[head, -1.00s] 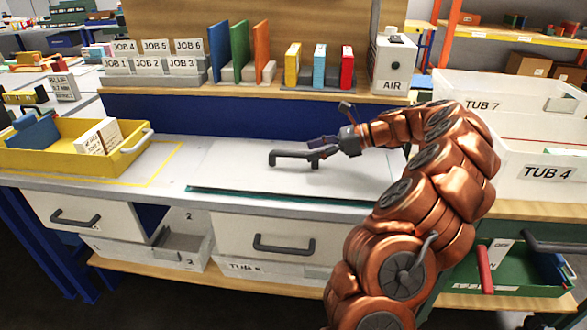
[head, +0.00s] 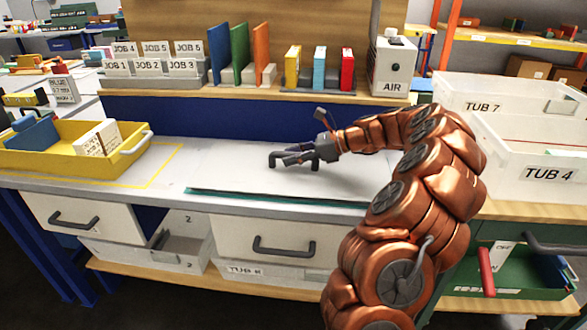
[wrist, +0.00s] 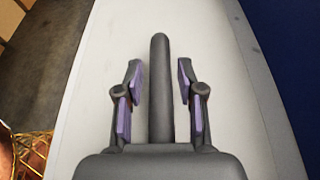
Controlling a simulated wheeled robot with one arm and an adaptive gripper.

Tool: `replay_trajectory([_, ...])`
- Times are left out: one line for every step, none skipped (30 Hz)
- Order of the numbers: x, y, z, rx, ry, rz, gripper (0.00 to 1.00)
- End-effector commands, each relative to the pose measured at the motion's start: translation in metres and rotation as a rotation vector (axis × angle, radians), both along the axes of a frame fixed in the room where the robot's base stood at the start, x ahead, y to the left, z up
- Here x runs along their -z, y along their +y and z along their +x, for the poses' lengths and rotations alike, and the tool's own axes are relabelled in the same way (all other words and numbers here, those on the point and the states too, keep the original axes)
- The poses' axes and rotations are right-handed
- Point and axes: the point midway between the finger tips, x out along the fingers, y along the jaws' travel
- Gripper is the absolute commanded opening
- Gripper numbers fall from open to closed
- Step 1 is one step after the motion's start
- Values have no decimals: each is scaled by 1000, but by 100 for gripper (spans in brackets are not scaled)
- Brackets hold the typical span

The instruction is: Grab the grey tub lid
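A flat pale grey panel, apparently the tub lid (head: 235,178), lies on the bench, with a dark bar handle (head: 280,158) standing on it. In the wrist view the handle (wrist: 160,75) runs lengthwise between my fingers. My gripper (head: 300,156) is right at the handle, reaching in from the right. Its two purple-padded fingers (wrist: 160,88) are open, one on each side of the bar, with gaps on both sides. I cannot tell how far the fingertips are above the panel. Part of the handle is hidden behind the gripper.
A yellow tray (head: 60,158) with boxes stands on the left of the bench. Upright coloured binders (head: 240,55) and an AIR box (head: 394,62) stand on the shelf behind. Tub 4 (head: 530,150) and Tub 7 (head: 480,88) are at the right. The panel's left part is clear.

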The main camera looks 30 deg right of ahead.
Motion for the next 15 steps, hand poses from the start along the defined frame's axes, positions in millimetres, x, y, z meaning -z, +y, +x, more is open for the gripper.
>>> replay_trajectory([0,0,0,0,0,0,30])
replay_trajectory([0,0,0,0,0,0,27])
replay_trajectory([0,0,0,0,0,0,23])
replay_trajectory([0,0,0,0,0,0,20])
replay_trajectory([0,0,0,0,0,0,16])
replay_trajectory([0,0,0,0,0,0,12])
replay_trajectory([0,0,0,0,0,0,9])
replay_trajectory([0,0,0,0,0,0,6])
replay_trajectory([0,0,0,0,0,0,2])
replay_trajectory([0,0,0,0,0,0,0])
replay_trajectory([0,0,0,0,0,0,0])
replay_trajectory([0,0,0,0,0,0,0])
replay_trajectory([0,0,0,0,0,0,0])
replay_trajectory([0,0,0,0,0,0,0])
replay_trajectory([0,0,0,0,0,0,0])
